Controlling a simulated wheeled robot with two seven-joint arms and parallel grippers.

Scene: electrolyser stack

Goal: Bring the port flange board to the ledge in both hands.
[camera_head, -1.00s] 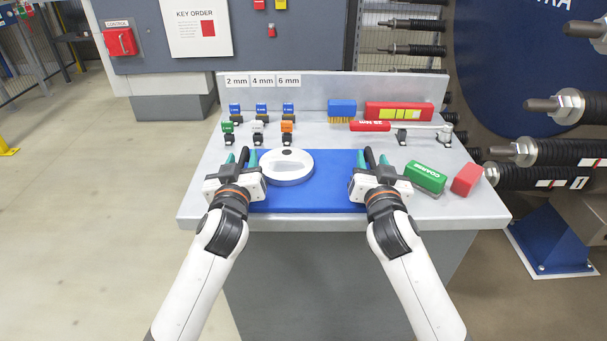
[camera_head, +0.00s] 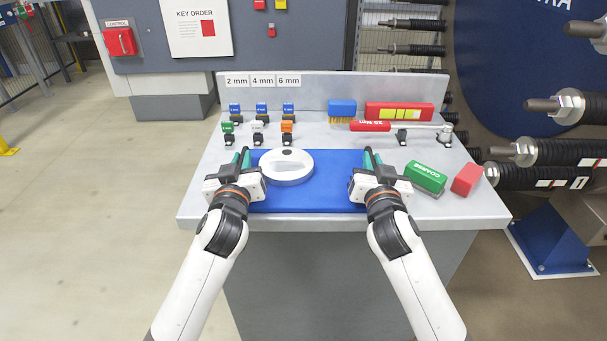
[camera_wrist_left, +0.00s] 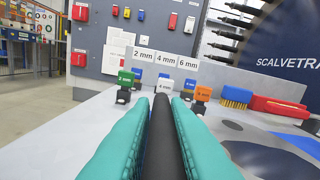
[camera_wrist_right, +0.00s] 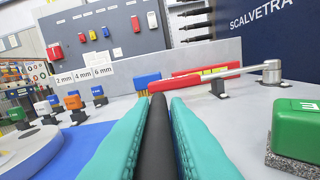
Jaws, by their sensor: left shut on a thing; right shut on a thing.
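The port flange board is a blue board (camera_head: 332,192) lying flat on the grey bench, with a white ring flange (camera_head: 287,179) on its left half. My left gripper (camera_head: 241,158) is at the board's left edge. In the left wrist view its teal fingers are closed on a black bar-like handle (camera_wrist_left: 163,145). My right gripper (camera_head: 372,158) is at the right edge, and in the right wrist view its fingers are closed on a matching black handle (camera_wrist_right: 158,140). The fingers partly hide both handles. I cannot tell which surface is the ledge.
Green (camera_head: 426,177) and red (camera_head: 467,180) blocks lie on the bench (camera_head: 473,211) right of my right gripper. Small coloured keys, a brush (camera_head: 342,107), a red case (camera_head: 399,111) and a torque wrench (camera_head: 371,126) stand behind the board. A low back panel (camera_head: 330,88) closes the bench's rear.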

